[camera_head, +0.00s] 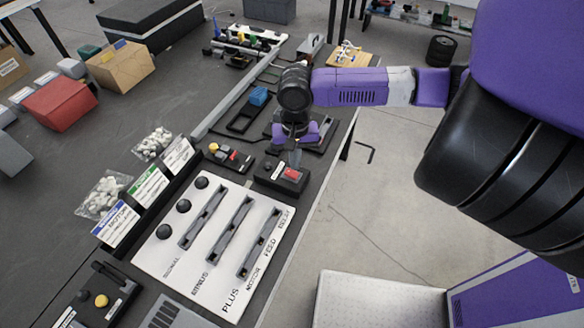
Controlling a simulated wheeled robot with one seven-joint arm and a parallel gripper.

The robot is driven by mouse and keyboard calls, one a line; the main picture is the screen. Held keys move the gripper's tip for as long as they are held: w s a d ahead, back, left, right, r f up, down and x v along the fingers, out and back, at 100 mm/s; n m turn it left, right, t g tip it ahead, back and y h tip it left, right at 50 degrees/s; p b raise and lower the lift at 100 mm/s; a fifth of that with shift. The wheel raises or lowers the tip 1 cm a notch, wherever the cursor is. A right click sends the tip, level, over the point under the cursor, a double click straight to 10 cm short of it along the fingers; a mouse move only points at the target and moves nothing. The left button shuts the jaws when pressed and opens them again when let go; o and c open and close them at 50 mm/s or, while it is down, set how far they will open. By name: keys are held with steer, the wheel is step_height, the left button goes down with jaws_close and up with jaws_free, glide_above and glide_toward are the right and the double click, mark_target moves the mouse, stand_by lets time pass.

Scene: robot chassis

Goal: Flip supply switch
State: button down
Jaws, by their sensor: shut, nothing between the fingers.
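A small black box with a red rocker switch (291,174) sits on the dark bench just past the white panel. Its label is too small to read, so I cannot tell for certain that it is the supply switch. My gripper (295,158) points down over the far side of this box, with its fingertips close to the red rocker. The fingers are shut with nothing between them. I cannot tell whether they touch the switch, nor which way the rocker is tilted.
A white panel (178,257) with black knobs and slotted sliders lies nearer. A box with yellow and red buttons (230,157) is left of the switch. The bench edge is right.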

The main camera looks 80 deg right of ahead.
mark_target(295, 174)
step_height(295, 174, up, 4)
steer(key=p, duration=0.3)
steer(key=shift+f, duration=0.1)
stand_by(0.6)
